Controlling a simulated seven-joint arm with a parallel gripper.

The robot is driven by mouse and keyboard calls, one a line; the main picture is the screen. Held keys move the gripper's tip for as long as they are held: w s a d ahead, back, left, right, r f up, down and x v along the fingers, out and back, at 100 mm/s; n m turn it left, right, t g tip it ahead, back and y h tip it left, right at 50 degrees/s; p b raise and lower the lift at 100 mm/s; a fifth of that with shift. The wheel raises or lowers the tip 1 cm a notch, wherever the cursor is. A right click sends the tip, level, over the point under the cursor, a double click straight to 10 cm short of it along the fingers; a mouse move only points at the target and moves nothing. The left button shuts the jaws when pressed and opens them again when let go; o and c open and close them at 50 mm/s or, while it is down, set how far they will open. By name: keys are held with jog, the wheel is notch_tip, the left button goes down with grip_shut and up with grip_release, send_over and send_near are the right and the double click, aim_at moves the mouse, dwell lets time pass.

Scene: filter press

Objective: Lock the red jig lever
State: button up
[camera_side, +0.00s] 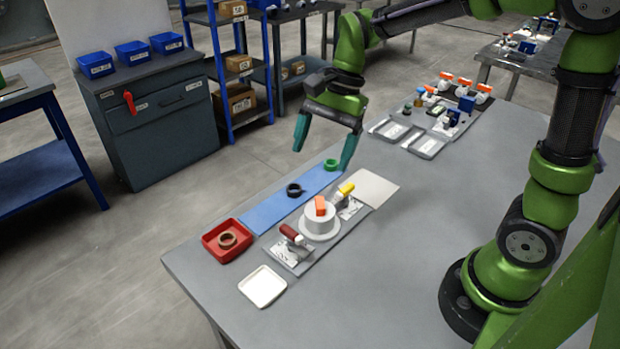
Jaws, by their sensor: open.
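The red jig lever (291,234) sits on a small metal clamp base at the front left of the round white jig (319,221). Its red handle lies tilted, with the near end toward the white body. A yellow lever (346,189) stands on the far right side of the jig. An orange block (320,206) is on top of the jig. My gripper (324,150) is open and empty, pointing down above the far end of the blue mat, beyond the jig and well clear of the red lever. Whether the red lever is locked I cannot tell.
A blue mat (270,212) holds a black ring (294,190) and a green ring (331,165). A red tray (211,241) holds a tan ring (227,240). A white tray (262,287) lies at the front. More clamps and trays (426,146) stand at the back. The table's middle is clear.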

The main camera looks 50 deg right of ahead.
jog(key=r+m, duration=0.1)
jog(key=m, duration=0.2)
send_near(292, 230)
jog(key=shift+m+g, duration=0.3)
jog(key=x, duration=0.8)
jog(key=shift+w+f, duration=0.15)
jog(key=shift+w, duration=0.1)
jog(key=c, duration=1.1)
jog(key=shift+o, duration=0.2)
